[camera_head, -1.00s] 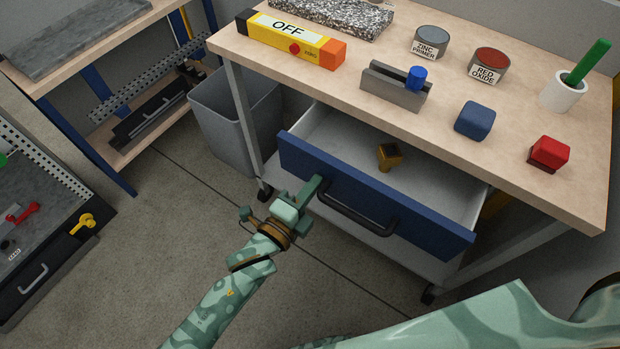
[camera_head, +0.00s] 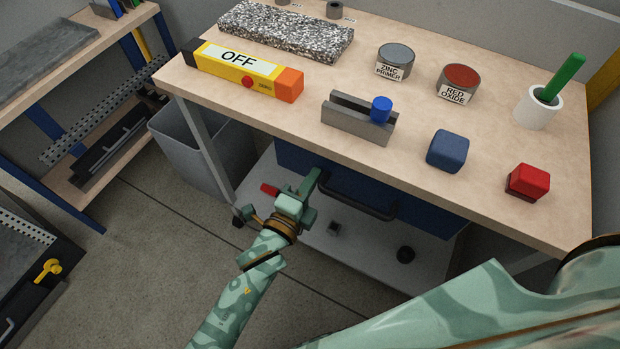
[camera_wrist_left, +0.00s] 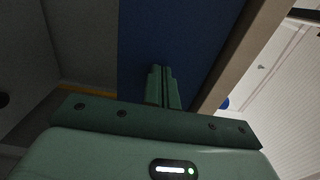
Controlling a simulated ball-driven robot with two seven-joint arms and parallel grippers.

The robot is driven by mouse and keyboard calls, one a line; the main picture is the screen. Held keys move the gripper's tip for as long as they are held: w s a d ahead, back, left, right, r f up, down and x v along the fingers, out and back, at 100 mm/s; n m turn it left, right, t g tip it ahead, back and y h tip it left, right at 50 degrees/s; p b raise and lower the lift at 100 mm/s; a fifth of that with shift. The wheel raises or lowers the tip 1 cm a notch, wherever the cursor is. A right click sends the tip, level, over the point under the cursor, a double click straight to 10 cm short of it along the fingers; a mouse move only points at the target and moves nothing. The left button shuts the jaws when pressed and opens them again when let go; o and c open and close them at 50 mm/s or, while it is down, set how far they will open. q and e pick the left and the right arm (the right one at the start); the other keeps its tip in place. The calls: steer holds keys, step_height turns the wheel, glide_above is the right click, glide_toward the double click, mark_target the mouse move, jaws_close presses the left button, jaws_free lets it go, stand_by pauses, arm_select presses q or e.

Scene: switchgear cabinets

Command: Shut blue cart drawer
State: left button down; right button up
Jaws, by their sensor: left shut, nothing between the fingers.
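The cart's blue drawer front (camera_head: 415,212) sits under the wooden top, with its dark bar handle (camera_head: 356,197) facing me. The drawer's inside is hidden beneath the top. My left gripper (camera_head: 314,178) is shut and empty, with its fingertips at the drawer front just left of the handle. In the left wrist view the shut fingers (camera_wrist_left: 162,84) point at the blue drawer front (camera_wrist_left: 180,35), touching or very near it. My right gripper is not in view; only part of my right arm shows at the lower right.
On the cart top (camera_head: 300,120) stand a yellow OFF box (camera_head: 240,68), two cans, a grey slotted block (camera_head: 345,118), blue and red blocks, and a white cup (camera_head: 537,108). Below, a lower shelf (camera_head: 385,250) holds small items. A grey bin (camera_head: 205,140) stands left.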

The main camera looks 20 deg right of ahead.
arm_select(q)
steer(key=shift+w+d+r, duration=0.15)
steer(key=shift+r, duration=0.3)
steer(key=p+v, duration=0.4)
steer(key=v, duration=1.2)
steer(key=shift+s+a+f, duration=0.25)
steer(key=shift+s+f, duration=0.05)
steer(key=shift+f, duration=0.15)
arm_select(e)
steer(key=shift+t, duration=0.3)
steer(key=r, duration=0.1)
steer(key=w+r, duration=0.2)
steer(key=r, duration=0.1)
